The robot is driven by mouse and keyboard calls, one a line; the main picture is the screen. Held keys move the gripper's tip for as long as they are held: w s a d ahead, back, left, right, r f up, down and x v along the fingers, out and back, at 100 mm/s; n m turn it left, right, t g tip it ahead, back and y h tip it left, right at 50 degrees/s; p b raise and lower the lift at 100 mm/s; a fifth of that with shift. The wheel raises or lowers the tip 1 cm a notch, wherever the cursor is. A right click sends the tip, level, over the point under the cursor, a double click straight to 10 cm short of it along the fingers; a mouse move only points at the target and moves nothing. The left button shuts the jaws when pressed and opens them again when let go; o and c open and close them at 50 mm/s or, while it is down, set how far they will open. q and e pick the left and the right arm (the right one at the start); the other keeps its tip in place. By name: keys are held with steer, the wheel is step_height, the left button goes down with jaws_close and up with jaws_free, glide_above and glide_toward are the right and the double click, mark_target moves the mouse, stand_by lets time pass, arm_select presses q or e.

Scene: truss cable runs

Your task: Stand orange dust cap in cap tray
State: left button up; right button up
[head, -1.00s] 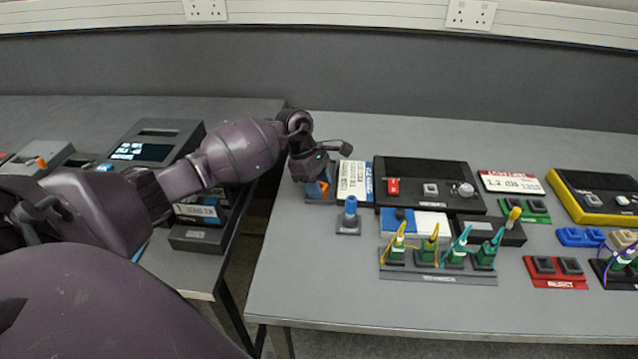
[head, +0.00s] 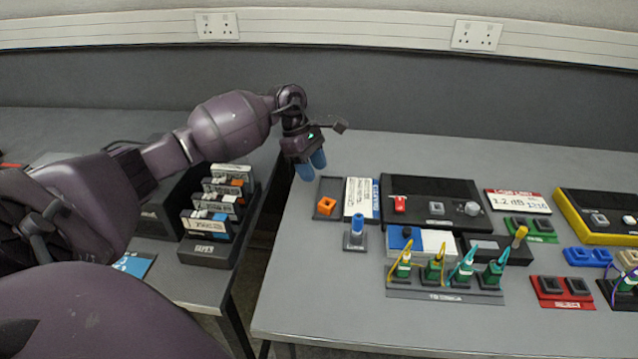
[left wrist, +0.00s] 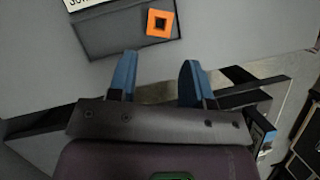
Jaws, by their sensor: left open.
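The orange dust cap (head: 326,206) stands in the dark cap tray (head: 329,187), near the tray's front end. My right gripper is not in view.
A rack of green connectors (head: 445,293) stands in front. A gap separates the two tables.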

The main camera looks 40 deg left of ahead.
arm_select(q)
steer(key=shift+v, duration=1.15)
